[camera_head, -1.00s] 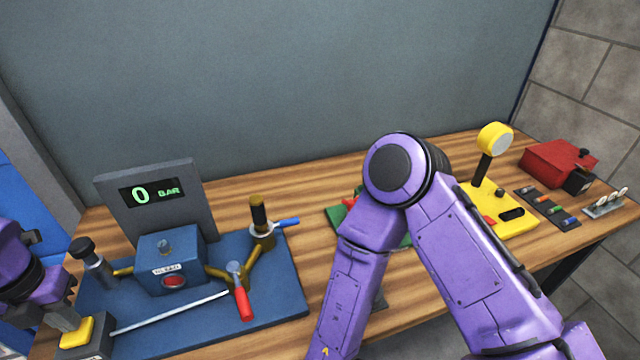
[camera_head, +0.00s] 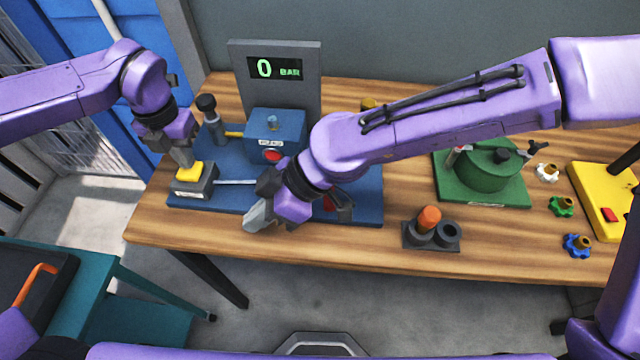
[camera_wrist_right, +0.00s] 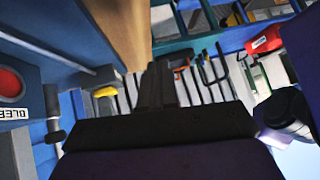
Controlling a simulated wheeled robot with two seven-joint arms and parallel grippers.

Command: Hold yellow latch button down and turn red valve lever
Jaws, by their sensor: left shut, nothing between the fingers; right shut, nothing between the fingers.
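The yellow latch button (camera_head: 190,172) sits on a dark box at the left front of the blue base plate; it also shows in the right wrist view (camera_wrist_right: 105,91). My left gripper (camera_head: 185,160) is shut, pointing down with its tips at the button's top. I cannot tell whether the button is pressed in. The red valve lever (camera_head: 328,203) is mostly hidden behind my right wrist; only a small red part shows. My right gripper (camera_head: 256,221) is shut and empty, left of the lever, near the table's front edge. Its fingers show in the right wrist view (camera_wrist_right: 158,88).
The display (camera_head: 274,69) reads 0 BAR. A blue block (camera_head: 290,128) with a red button (camera_head: 272,155) stands behind my right wrist. A thin rod (camera_head: 235,182) runs right from the latch box. A green fixture (camera_head: 487,170) and an orange-capped holder (camera_head: 430,235) lie to the right.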

